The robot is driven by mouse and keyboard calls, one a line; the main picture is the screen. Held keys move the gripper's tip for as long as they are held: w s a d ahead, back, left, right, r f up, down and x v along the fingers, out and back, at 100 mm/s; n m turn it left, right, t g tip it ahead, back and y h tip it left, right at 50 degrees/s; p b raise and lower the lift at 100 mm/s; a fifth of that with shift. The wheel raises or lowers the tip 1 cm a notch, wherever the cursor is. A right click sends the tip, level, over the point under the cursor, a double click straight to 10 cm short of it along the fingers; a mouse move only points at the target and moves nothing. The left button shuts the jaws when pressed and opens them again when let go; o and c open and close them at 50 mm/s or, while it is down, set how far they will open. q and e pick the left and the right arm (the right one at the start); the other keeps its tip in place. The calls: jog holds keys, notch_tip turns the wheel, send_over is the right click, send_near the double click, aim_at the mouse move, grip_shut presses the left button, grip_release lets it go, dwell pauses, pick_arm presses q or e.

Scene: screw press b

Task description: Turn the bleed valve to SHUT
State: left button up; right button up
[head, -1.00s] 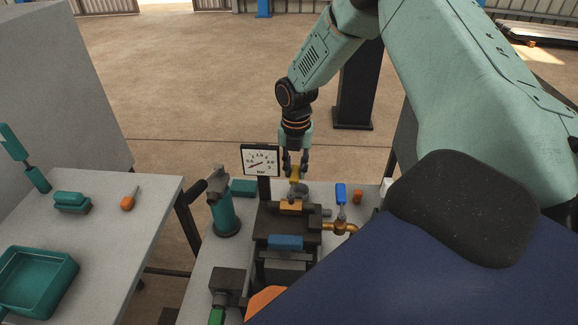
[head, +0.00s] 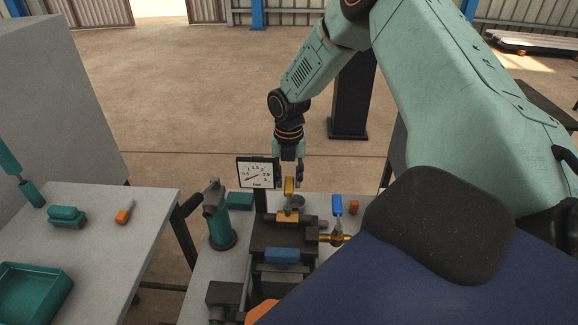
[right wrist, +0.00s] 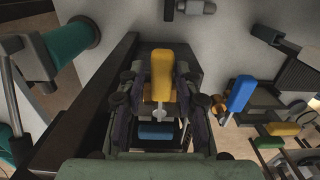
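A brass valve (head: 335,239) with an upright blue handle (head: 337,205) sits at the right side of the press. The handle also shows right of the gripper in the right wrist view (right wrist: 240,94). A yellow handle (head: 289,187) stands at the back of the press, just below my right gripper (head: 288,181). In the right wrist view this yellow handle (right wrist: 162,72) lies between the two dark fingers. The fingers look apart, with gaps beside the handle. I cannot read any SHUT mark. My left gripper is not in view.
A gauge (head: 257,173) stands just left of my right gripper. A green bottle-like tool (head: 220,225) stands left of the press (head: 270,238). An orange block (head: 354,207) lies right of the blue handle. A side table (head: 110,240) holds a green tray (head: 30,290).

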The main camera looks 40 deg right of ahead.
aim_at(288, 182)
jog(key=shift+o, duration=1)
jog(key=shift+s+a+f, duration=0.1)
notch_tip(288, 182, up, 12)
dwell(0.5)
